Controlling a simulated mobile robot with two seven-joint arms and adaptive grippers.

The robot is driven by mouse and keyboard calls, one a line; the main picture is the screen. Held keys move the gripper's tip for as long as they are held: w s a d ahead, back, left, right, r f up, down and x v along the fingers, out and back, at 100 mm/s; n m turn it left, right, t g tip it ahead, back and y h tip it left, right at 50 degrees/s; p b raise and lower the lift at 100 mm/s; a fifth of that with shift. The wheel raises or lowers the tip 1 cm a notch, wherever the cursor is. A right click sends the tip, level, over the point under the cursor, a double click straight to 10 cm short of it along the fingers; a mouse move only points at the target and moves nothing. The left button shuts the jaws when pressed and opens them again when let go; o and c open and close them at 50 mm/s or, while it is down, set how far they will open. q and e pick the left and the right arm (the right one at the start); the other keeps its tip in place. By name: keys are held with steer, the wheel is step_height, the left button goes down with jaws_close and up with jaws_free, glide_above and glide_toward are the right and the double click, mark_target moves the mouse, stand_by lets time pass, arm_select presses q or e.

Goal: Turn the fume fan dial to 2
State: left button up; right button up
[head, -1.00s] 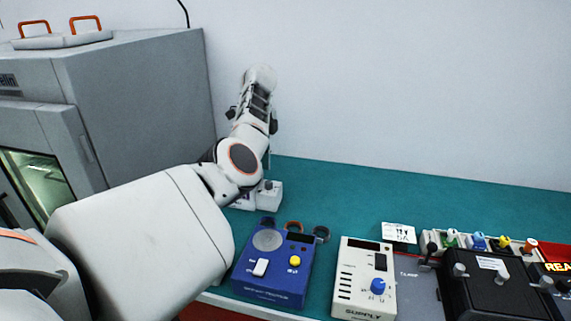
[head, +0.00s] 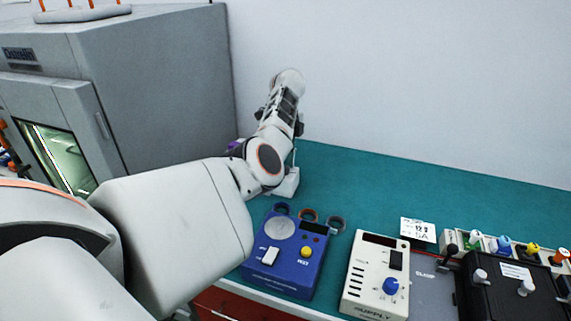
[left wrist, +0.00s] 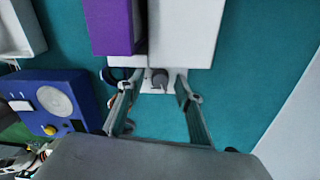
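The fume fan is a white and purple unit (left wrist: 181,28) standing on the teal bench, with a low white base. A small grey dial (left wrist: 158,77) sits on this base in the left wrist view. In the head view part of the white base (head: 289,184) shows behind my left forearm, and the dial is hidden. My left gripper (left wrist: 158,86) is open, pointing down, with one finger on each side of the dial in the picture. I cannot tell whether the fingers touch it. The dial's number marks are not readable. My right gripper is not in view.
A blue box (head: 286,258) with a yellow knob and a cream supply box (head: 377,276) stand at the bench front. Several tape rolls lie behind the blue box. A grey oven (head: 160,95) stands left. A black box (head: 510,293) is at right. The back bench is clear.

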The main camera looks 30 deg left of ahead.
arm_select(q)
jaws_close()
steer(key=shift+m, duration=0.4)
steer(key=m, duration=0.2)
steer(key=shift+m, duration=0.4)
steer(key=m, duration=0.3)
steer(key=shift+m, duration=0.3)
steer(key=m, duration=1.2)
steer(key=shift+m, duration=0.4)
